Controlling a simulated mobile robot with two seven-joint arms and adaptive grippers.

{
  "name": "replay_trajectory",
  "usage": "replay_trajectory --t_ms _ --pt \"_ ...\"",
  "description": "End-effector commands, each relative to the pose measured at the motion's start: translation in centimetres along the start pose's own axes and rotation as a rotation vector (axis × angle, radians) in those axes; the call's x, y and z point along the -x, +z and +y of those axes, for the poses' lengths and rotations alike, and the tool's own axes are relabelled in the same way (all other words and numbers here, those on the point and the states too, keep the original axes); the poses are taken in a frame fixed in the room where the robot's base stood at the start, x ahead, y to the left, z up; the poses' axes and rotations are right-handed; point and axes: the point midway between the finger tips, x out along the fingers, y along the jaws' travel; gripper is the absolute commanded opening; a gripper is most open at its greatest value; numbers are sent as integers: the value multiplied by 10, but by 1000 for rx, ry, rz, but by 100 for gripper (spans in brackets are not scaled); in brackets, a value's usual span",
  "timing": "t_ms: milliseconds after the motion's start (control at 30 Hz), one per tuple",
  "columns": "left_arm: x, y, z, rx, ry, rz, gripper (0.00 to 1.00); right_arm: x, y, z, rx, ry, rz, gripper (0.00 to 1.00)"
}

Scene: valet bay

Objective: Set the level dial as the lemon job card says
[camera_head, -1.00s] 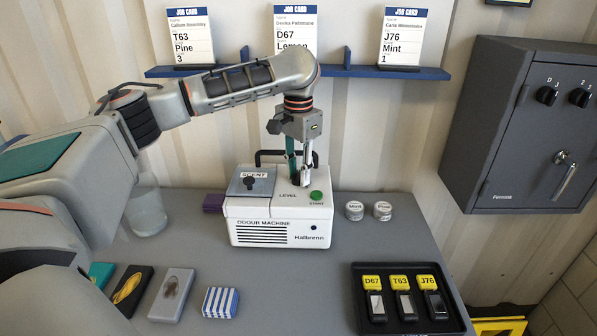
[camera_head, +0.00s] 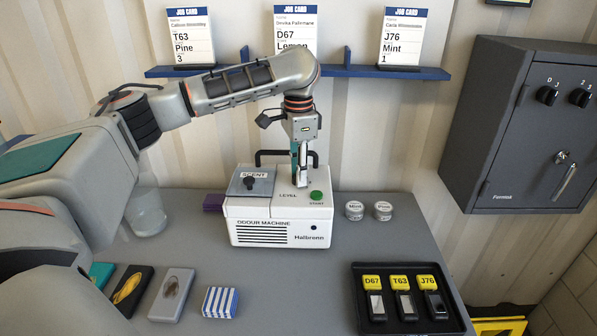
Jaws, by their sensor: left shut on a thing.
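The odour machine (camera_head: 275,234) is a white box on the grey table, with a grey SCENT lid (camera_head: 250,182) with a dark knob, a LEVEL label and a green START button (camera_head: 316,196). My left gripper (camera_head: 301,182) points down above the LEVEL label, shut on the level dial; its fingers hide the dial, so its setting cannot be read. The lemon job card (camera_head: 295,28) stands in the middle of the blue shelf and reads D67, Lemon; its bottom line is hidden behind my left arm. My right gripper is not in view.
Mint (camera_head: 354,210) and Pine (camera_head: 383,211) tins stand right of the machine. A black tray (camera_head: 408,321) holds tagged keys. A striped box (camera_head: 220,302) and other small items lie at front left. A grey key cabinet (camera_head: 530,125) hangs at right.

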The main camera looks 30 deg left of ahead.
Motion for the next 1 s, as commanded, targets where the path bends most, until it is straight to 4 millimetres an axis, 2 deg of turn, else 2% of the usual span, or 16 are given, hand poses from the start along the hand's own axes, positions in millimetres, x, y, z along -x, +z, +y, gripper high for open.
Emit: replay_trajectory --t_ms 467,1000 --pt "0 0 0 -453 -1 0 3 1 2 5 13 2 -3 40" --pt "0 0 0 -923 -1 -1 3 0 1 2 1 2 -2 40"
